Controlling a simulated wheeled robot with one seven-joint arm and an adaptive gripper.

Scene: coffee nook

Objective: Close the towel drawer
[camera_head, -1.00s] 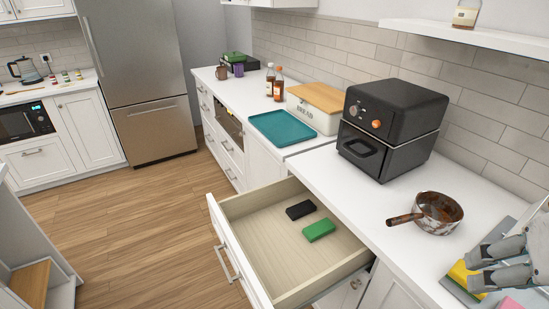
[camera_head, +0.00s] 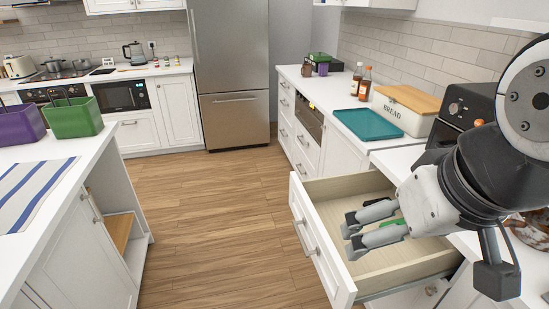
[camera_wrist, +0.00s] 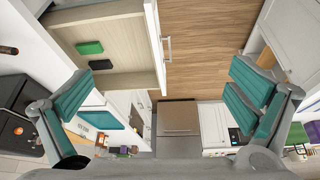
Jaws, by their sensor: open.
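The open drawer (camera_head: 326,247) stands pulled out from the right-hand counter, with a white front, a bar handle (camera_head: 303,237) and a pale wood inside. In the wrist view the drawer front (camera_wrist: 154,40) and its handle (camera_wrist: 168,47) run down the upper middle. A green block (camera_wrist: 90,47) and a black block (camera_wrist: 101,64) lie in the drawer. In the head view my gripper (camera_head: 350,232) hides most of them. My gripper is open and empty, its fingers over the drawer and pointing towards its front. I see no finger touching the front or handle.
A teal tray (camera_head: 367,124), a bread box (camera_head: 405,108) and a black oven-like appliance (camera_head: 468,104) stand on the right counter. An island (camera_head: 70,215) with a striped cloth (camera_head: 30,195) is at left. Clear wooden floor (camera_head: 215,220) lies between.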

